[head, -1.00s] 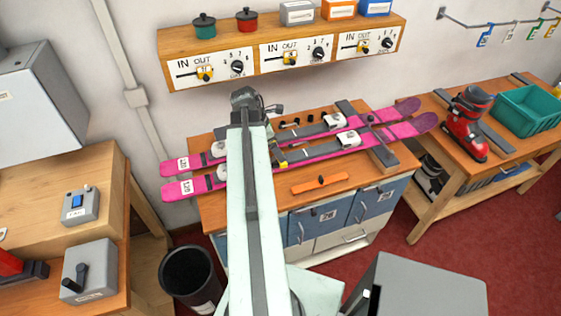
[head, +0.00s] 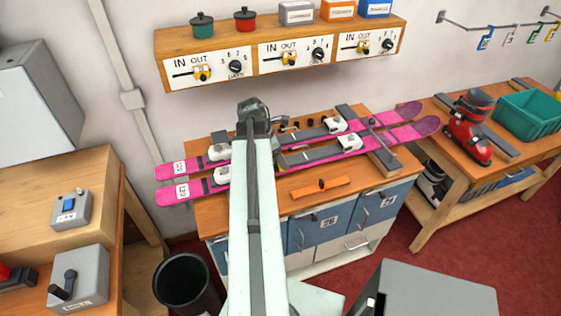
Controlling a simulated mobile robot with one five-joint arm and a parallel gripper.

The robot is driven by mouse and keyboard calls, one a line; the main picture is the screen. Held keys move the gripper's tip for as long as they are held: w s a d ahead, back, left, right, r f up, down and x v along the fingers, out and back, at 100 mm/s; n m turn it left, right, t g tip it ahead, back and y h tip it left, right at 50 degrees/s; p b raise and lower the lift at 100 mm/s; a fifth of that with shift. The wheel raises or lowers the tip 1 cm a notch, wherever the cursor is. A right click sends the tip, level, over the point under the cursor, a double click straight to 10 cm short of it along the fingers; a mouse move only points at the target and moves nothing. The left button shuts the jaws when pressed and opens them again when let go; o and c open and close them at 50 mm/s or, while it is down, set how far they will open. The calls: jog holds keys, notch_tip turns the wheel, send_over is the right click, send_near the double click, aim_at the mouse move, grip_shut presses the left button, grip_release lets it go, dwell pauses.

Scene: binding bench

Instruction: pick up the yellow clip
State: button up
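A yellow hanging piece (head: 551,31) is on the wall rail at the far upper right, beside green, white and blue ones. My gripper (head: 254,112) is dark and seen from behind, at the far end of my pale arm, over the back of the middle bench. Its fingers are too hidden to tell whether they are open or hold anything.
Two pink skis (head: 405,130) lie across the middle bench with white bindings. A shelf (head: 280,48) with dial panels and yellow knobs is above. A red boot (head: 470,128) and green bin (head: 530,112) stand right.

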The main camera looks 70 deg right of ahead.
jog(key=shift+r, duration=0.15)
notch_tip(320, 180, up, 16)
jog(key=p, duration=1.6)
